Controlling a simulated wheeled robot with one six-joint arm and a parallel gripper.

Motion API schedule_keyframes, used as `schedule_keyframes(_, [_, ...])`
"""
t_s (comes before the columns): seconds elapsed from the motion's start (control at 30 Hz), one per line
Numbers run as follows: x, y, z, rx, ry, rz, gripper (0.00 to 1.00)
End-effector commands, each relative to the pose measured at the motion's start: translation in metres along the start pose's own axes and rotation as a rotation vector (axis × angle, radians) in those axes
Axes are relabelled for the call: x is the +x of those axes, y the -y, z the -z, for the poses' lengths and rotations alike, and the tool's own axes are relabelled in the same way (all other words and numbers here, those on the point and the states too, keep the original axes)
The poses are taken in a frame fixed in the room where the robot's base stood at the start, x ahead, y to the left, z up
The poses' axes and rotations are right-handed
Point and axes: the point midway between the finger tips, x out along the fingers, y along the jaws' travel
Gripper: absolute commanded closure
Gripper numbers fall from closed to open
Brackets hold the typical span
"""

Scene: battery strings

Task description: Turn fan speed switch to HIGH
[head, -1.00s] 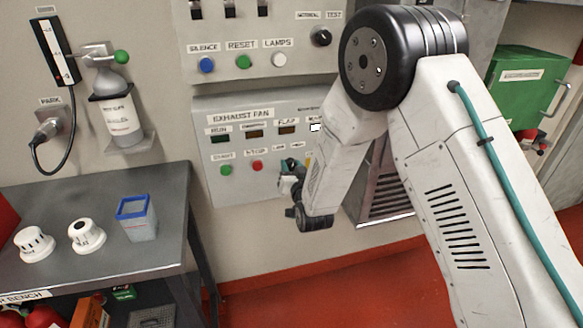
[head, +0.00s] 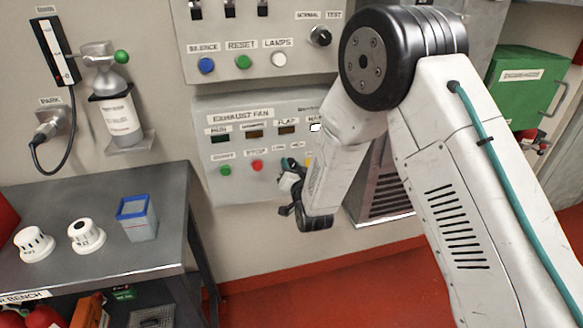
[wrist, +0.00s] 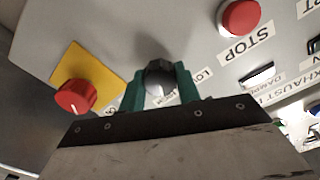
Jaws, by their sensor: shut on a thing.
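The exhaust fan panel (head: 220,185) is on the wall in the head view. The fan speed switch is a dark round knob (wrist: 158,76) in the middle of the wrist view, with a LOW label (wrist: 203,76) beside it. My gripper (wrist: 160,88) has its green fingers closed on both sides of the knob. In the head view my gripper (head: 290,170) is at the panel's lower part and hides the switch. The fingers cover part of the labels, and I cannot tell clearly where the switch points.
A red STOP button (wrist: 241,17) is beside the switch. A red knob on a yellow plate (wrist: 75,96) is on its other side. A green START button (head: 225,170) is further left on the panel. A grey bench (head: 120,255) stands at the left.

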Motion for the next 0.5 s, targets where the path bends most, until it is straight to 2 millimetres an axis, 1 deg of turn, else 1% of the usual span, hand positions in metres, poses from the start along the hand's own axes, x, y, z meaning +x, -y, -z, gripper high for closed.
schedule_keyframes(0.03, [-0.0007, -0.0004, -0.0008, 0.0, 0.002, -0.001, 0.9])
schedule_keyframes(0.07, [-0.0007, -0.0004, -0.0008, 0.0, 0.002, -0.001, 0.62])
schedule_keyframes(0.1, [-0.0007, -0.0004, -0.0008, 0.0, 0.002, -0.001, 0.51])
schedule_keyframes(0.13, [-0.0006, -0.0004, -0.0008, 0.0, 0.002, -0.001, 0.46])
schedule_keyframes(0.4, [-0.0009, 0.0, -0.0004, -0.001, 0.001, 0.0, 0.46])
schedule_keyframes(0.5, [-0.0075, 0.0, -0.0007, -0.001, 0.003, -0.001, 0.46])
